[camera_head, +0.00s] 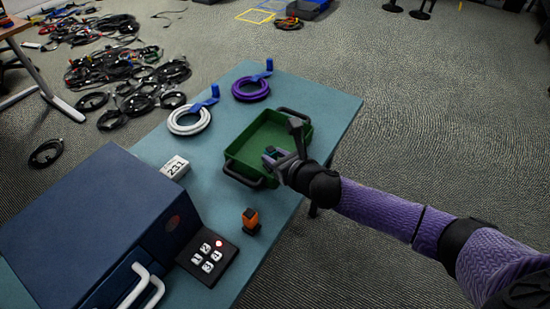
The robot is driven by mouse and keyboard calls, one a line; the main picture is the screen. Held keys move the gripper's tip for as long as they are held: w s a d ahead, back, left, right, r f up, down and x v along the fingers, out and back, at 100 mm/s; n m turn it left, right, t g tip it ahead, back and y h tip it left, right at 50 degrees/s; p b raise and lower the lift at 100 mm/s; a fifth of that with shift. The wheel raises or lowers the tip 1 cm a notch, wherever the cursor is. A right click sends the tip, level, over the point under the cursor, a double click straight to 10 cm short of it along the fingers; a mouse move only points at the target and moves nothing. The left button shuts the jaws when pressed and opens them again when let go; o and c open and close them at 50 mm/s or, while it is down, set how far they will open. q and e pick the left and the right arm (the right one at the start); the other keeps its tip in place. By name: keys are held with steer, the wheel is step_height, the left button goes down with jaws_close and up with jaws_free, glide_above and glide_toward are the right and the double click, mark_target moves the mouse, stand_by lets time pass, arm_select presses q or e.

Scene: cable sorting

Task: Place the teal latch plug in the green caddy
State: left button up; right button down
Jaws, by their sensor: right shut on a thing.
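The green caddy (240,151) is a shallow tray with dark handles on the teal table. My right gripper (271,157) is over the caddy's near right part. It is shut on a small teal thing, which looks like the teal latch plug (273,151). The fingers hide part of the plug, and I cannot tell whether it touches the caddy floor. The visible part of the caddy floor is empty. My left gripper is not in view.
An orange and black plug (250,219) stands near a keypad (208,257). A dark blue box (95,215) fills the table's left. White (189,119) and purple (250,89) cable coils and a "231" tag (174,167) lie behind. Tangled cables cover the floor.

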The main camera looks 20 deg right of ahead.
steer(key=shift+f, duration=0.1)
steer(key=c, duration=0.5)
jaws_free()
steer(key=shift+c, duration=0.2)
steer(key=shift+o, duration=0.7)
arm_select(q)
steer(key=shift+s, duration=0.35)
